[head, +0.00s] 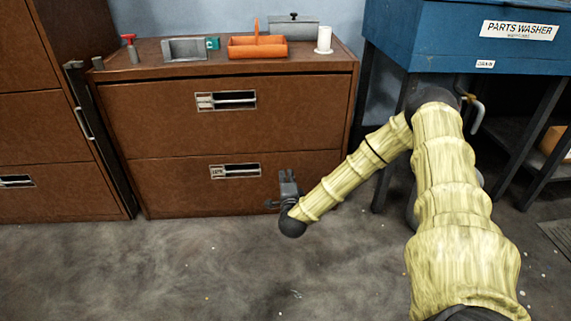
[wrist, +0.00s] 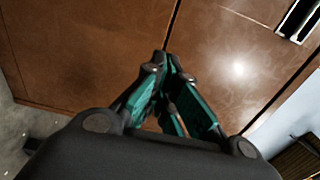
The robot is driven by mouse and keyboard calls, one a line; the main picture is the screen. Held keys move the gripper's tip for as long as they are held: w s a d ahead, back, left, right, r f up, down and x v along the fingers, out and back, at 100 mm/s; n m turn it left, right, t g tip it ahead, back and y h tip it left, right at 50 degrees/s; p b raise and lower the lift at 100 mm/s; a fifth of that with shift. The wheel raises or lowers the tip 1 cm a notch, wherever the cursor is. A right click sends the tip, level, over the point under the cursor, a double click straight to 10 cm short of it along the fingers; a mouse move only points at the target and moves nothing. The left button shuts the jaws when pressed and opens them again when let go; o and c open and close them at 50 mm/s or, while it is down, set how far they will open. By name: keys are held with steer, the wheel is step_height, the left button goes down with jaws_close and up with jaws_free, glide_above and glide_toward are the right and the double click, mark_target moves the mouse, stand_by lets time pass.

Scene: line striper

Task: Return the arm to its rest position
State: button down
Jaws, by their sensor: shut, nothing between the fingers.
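My arm, in a pale yellow sleeve, comes in from the lower right of the head view and bends down to the left. My gripper (head: 289,180) is at its end, in front of the lower drawer (head: 170,183) of the brown cabinet. In the wrist view, my gripper (wrist: 168,75) has its teal-padded fingers brought together at the tips, with nothing held. The brown drawer fronts fill most of the view beyond the fingers. I cannot tell the exact gap between the fingertips and the cabinet.
On the cabinet top (head: 142,68) stand an orange tray (head: 270,50), a grey holder (head: 184,50), a grey box (head: 294,28) and a white cylinder (head: 324,40). A blue parts washer (head: 430,35) stands at the right. The floor (head: 140,270) at the front left is clear apart from small specks.

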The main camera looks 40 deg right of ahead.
steer(key=shift+p+v, duration=0.3)
steer(key=shift+v, duration=1.05)
steer(key=s+a+f+n+g+y+p, duration=0.1)
steer(key=s+a+f+n+g+y, duration=0.35)
steer(key=a, duration=0.75)
steer(key=s+a+f+n+g+y+p, duration=0.1)
steer(key=s+a+f+n+y, duration=0.4)
steer(key=s+a+f+n, duration=0.65)
steer(key=s+a+f+n+g+p, duration=0.2)
steer(key=s+n+g, duration=0.7)
steer(key=s, duration=1.6)
step_height(320, 180, up, 39)
steer(key=m+p, duration=0.1)
steer(key=p, duration=3.6)
steer(key=shift+s+a+g+p, duration=0.3)
steer(key=shift+a+g+p, duration=0.05)
steer(key=shift+g, duration=0.1)
